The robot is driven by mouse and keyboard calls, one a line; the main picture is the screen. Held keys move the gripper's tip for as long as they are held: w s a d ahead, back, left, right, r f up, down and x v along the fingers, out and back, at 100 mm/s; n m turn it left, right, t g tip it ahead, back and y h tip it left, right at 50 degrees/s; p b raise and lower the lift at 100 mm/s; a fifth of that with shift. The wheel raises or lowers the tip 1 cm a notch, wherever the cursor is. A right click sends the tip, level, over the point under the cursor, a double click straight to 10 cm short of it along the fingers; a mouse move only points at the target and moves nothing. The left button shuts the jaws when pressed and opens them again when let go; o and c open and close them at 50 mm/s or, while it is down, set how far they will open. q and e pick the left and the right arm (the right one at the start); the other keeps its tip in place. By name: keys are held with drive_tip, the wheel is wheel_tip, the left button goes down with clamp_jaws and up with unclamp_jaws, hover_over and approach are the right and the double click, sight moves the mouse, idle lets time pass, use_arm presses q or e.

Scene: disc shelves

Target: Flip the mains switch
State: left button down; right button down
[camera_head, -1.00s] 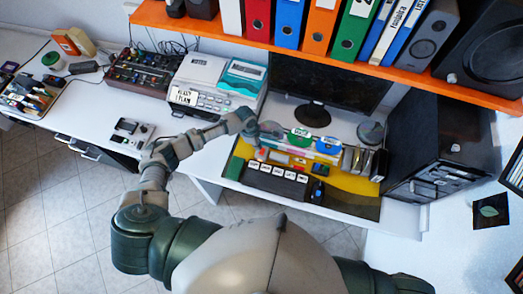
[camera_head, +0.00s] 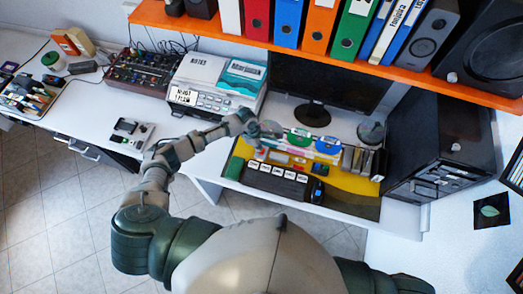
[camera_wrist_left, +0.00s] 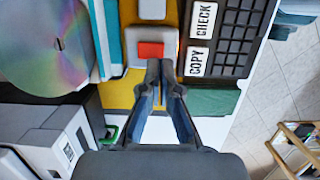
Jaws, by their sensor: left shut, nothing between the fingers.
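The mains switch appears to be the red rocker (camera_wrist_left: 150,50) in a pale housing, near the top middle of the left wrist view. My left gripper (camera_wrist_left: 160,68) is shut and empty, its fingertips just below the rocker's right side in that view. I cannot tell whether they touch it. In the head view my left gripper (camera_head: 268,131) is over the back left of the yellow desk mat, and the switch is small and unclear there. My right gripper is not in view.
A dark key panel (camera_head: 275,180) with white labelled keys, including COPY and CHECK, lies beside the switch. A shiny disc (camera_wrist_left: 45,42) is to the left in the wrist view. A monitor (camera_head: 330,82), a white disc device (camera_head: 200,82) and an orange shelf (camera_head: 330,62) stand behind.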

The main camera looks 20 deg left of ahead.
sight(260, 153)
use_arm(q)
drive_tip(key=shift+d+f+b, duration=0.2)
drive_tip(key=shift+f+b, duration=0.1)
drive_tip(key=shift+f, duration=0.55)
drive_tip(key=shift+d+f+b, duration=0.15)
drive_tip(key=shift+f+b, duration=0.15)
drive_tip(key=shift+f, duration=0.5)
drive_tip(key=shift+r, duration=0.1)
drive_tip(key=r+p, duration=0.1)
drive_tip(key=p, duration=0.1)
drive_tip(key=r+p, duration=0.3)
drive_tip(key=p, duration=0.1)
drive_tip(key=shift+a+r, duration=0.3)
drive_tip(key=shift+a, duration=0.1)
drive_tip(key=shift+a+r+p, duration=0.15)
drive_tip(key=shift+r+p, duration=0.2)
drive_tip(key=shift+r, duration=0.2)
drive_tip(key=shift+a+r+p, duration=0.15)
drive_tip(key=shift+r+p, duration=0.15)
drive_tip(key=shift+r, duration=0.2)
